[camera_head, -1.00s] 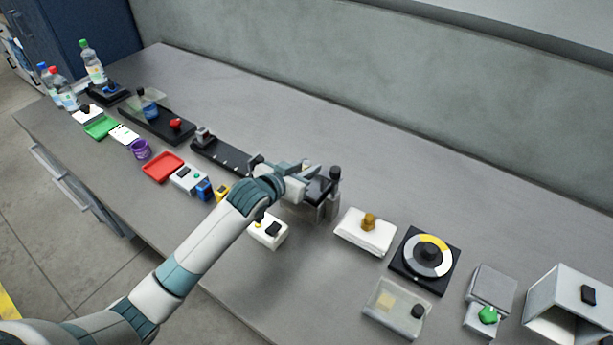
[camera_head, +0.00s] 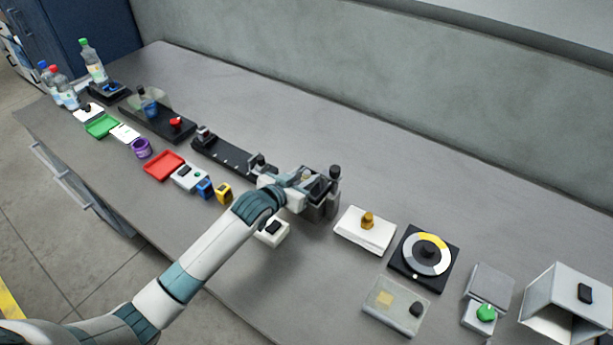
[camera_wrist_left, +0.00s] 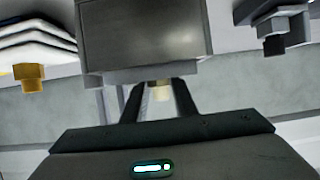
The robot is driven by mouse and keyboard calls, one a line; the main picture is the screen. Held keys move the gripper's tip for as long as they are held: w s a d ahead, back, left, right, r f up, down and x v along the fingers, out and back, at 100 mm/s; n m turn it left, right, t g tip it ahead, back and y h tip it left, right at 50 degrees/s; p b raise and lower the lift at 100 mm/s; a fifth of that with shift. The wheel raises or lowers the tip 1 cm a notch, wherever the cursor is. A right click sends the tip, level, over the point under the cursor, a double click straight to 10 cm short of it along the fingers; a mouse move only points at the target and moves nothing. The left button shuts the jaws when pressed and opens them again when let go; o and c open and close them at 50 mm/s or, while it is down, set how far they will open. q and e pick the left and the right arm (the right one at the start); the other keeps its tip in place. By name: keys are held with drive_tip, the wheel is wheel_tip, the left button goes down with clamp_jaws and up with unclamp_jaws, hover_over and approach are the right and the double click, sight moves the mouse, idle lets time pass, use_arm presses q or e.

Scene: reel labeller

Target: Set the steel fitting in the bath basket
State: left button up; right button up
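My left gripper (camera_head: 305,181) is low over the grey steel box-shaped bath station (camera_head: 322,207) near the middle of the bench. The station's wall also fills the top of the left wrist view (camera_wrist_left: 145,35). Two dark fingers reach towards it there, with a small pale brass-coloured piece (camera_wrist_left: 160,92) between their tips. Whether the fingers grip this piece, and whether it is the steel fitting, I cannot tell. The basket is not clearly visible; the gripper and bath wall hide that area. My right gripper is out of view.
A black-knobbed post (camera_head: 335,173) stands at the bath's back corner. A white block with a brass knob (camera_head: 367,220) is to the right, then a round dial (camera_head: 428,253). A black rail (camera_head: 226,157) runs left. The bench behind is clear.

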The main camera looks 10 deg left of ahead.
use_arm(q)
drive_tip(key=shift+o, duration=1.3)
drive_tip(key=shift+r, duration=0.2)
drive_tip(key=b+v, duration=0.2)
drive_tip(key=v, duration=1)
drive_tip(key=shift+b, duration=0.35)
